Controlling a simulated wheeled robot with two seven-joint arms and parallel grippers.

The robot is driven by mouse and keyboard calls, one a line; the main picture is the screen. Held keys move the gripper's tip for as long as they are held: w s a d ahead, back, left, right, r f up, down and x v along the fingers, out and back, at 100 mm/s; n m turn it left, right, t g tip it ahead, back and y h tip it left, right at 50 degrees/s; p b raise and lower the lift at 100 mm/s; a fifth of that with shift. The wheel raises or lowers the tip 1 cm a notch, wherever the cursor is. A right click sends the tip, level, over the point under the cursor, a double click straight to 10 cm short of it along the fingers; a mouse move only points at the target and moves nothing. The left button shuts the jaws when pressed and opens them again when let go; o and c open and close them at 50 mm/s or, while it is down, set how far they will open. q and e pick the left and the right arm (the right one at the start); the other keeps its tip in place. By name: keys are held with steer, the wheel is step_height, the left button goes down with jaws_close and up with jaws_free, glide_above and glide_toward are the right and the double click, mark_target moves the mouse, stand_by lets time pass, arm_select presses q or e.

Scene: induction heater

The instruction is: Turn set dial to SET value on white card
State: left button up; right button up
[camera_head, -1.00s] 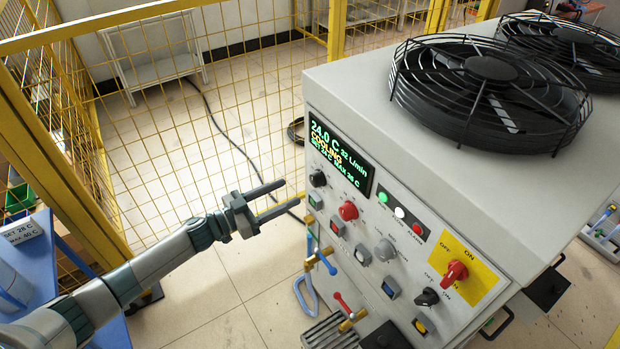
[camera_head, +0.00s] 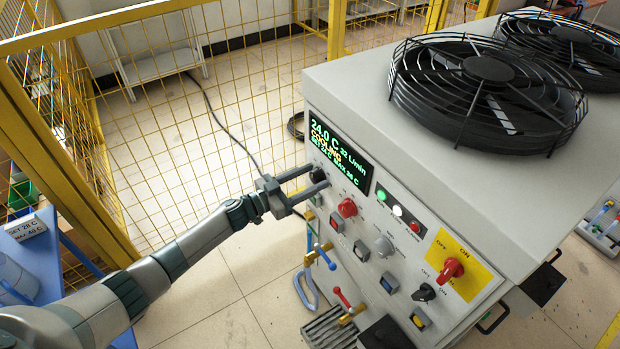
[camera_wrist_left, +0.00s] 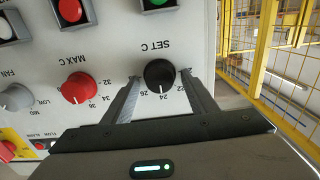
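The black SET C dial (camera_head: 318,176) is on the front panel below the display, at its left; its pointer sits near the 24 mark in the left wrist view (camera_wrist_left: 159,74). My left gripper (camera_head: 309,181) is open, its fingers reaching to the panel on either side of the dial. In the left wrist view the fingers (camera_wrist_left: 163,97) flank the dial, with gaps visible. The white card (camera_head: 26,228) on the blue table reads SET 28 C and MAX 40 C. The display (camera_head: 340,153) shows 24.0 C, COOLING, and a small SET line that seems to read 24. My right gripper is out of view.
The red MAX C dial (camera_head: 347,207) is close beside the SET dial, with push buttons (camera_head: 337,221) below. A grey dial (camera_head: 383,246) and red rotary switch (camera_head: 451,269) are farther right. Valves (camera_head: 320,255) project below. Yellow mesh fence (camera_head: 200,110) stands behind.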

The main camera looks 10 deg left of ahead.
arm_select(q)
steer(key=c, duration=0.8)
steer(key=shift+f+m, duration=0.1)
steer(key=shift+m, duration=0.4)
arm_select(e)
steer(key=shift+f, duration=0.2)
arm_select(q)
steer(key=m+b, duration=0.2)
steer(key=m, duration=0.2)
steer(key=shift+s+f, duration=0.1)
steer(key=m+b, duration=0.2)
steer(key=m, duration=0.3)
steer(key=shift+d+f+m+b, duration=0.1)
steer(key=shift+m+b, duration=0.25)
steer(key=shift+m, duration=0.05)
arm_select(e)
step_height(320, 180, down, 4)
arm_select(q)
steer(key=m+b, duration=0.3)
steer(key=m, duration=0.3)
steer(key=shift+s+f, duration=0.1)
steer(key=shift+m, duration=0.7)
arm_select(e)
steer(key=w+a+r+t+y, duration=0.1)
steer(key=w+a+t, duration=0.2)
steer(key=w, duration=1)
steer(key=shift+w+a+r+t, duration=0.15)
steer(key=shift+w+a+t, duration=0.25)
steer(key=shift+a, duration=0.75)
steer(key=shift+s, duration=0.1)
